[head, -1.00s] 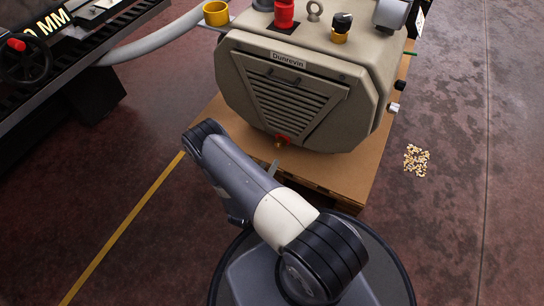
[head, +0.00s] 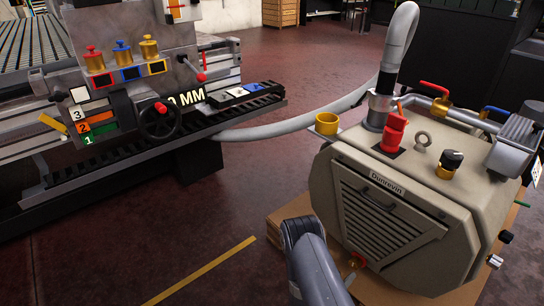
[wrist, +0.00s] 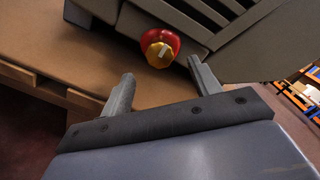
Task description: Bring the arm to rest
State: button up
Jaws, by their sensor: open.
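My gripper (wrist: 160,90) shows in the wrist view with its two fingers spread apart and nothing between them. Beyond the fingertips is a red and brass drain fitting (wrist: 160,48) at the base of the beige Dunrevin pump; a gap seems to lie between it and the fingers.
The pump stands on a wooden pallet (head: 282,212). A grey hose (head: 300,125) runs from the pump side toward the grid table (head: 40,50) at left, which carries a handwheel (head: 160,119) and coloured valves. Dark floor with a yellow line (head: 200,270) lies open at lower left.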

aim_at(353, 266)
jog(key=b+x, duration=0.1)
jog(key=x, duration=0.5)
jog(key=shift+b, duration=0.3)
